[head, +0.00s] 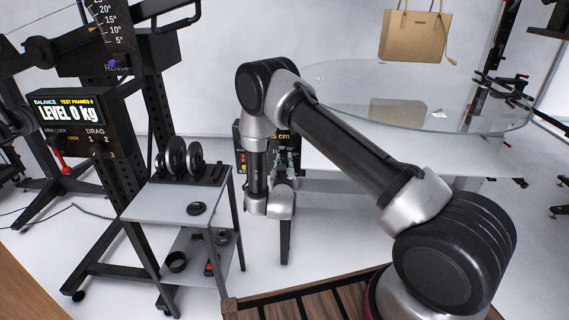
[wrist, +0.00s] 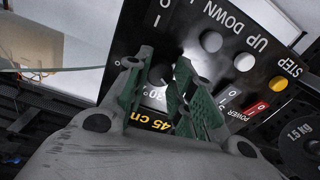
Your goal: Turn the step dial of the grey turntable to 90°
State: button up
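The turntable is a large round glass disc (head: 345,80) on a pale base, at the back right in the head view. Its black control panel (wrist: 270,45) fills much of the wrist view, with a lit yellow "45 cm" readout and UP, DOWN, STEP and POWER labels. A dark round knob (wrist: 159,74), seemingly the step dial, sits on a pale scale with partly hidden degree marks. My gripper (wrist: 165,58) has its green-padded fingers apart, one on each side of this knob. I cannot tell whether they touch it. The dial's pointer is hidden. My gripper (head: 286,160) also shows in front of the panel in the head view.
A grey two-shelf cart (head: 178,200) with black weight discs stands left of my gripper. A black stand with a lit balance display (head: 68,112) is farther left. A tan handbag (head: 415,38) is above the glass. Wooden slats (head: 300,300) lie at the front.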

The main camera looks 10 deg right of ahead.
jog(key=c, duration=0.3)
jog(key=m, duration=0.5)
jog(key=shift+m, duration=0.3)
jog(key=m, duration=0.4)
jog(key=shift+m, duration=0.3)
jog(key=m, duration=0.3)
jog(key=shift+m, duration=0.4)
jog(key=m, duration=0.6)
jog(key=shift+a+m+h, duration=0.1)
jog(key=shift+m+h, duration=0.2)
jog(key=m, duration=0.6)
jog(key=shift+m, duration=0.4)
